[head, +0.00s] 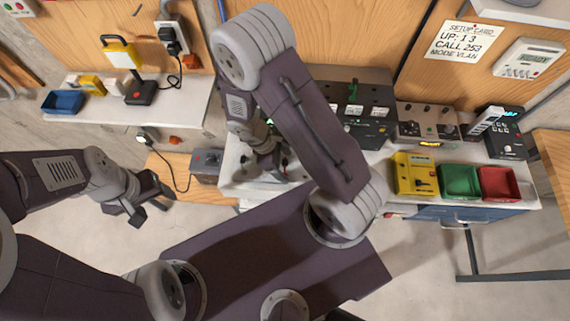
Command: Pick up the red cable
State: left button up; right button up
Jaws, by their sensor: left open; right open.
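I cannot make out a red cable in the head view; my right arm covers part of the workbench. My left gripper (152,203) is open and empty over the floor at the left, apart from any object. My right gripper (277,168) is partly hidden behind my own arm. It is open above the left part of the white workbench (240,181), near a black panel with knobs and labels (366,112). Whether anything lies between its fingers is too small to tell.
A yellow meter (415,174), a green tray (459,181) and a red tray (499,184) stand on the bench's right. A grey box (207,165) with a black cord sits left of the bench. A shelf (185,105) at left holds a blue bin (63,102) and a lamp.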

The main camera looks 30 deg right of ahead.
jog(key=c, duration=1.4)
jog(key=shift+r, duration=0.15)
jog(key=shift+c, duration=0.2)
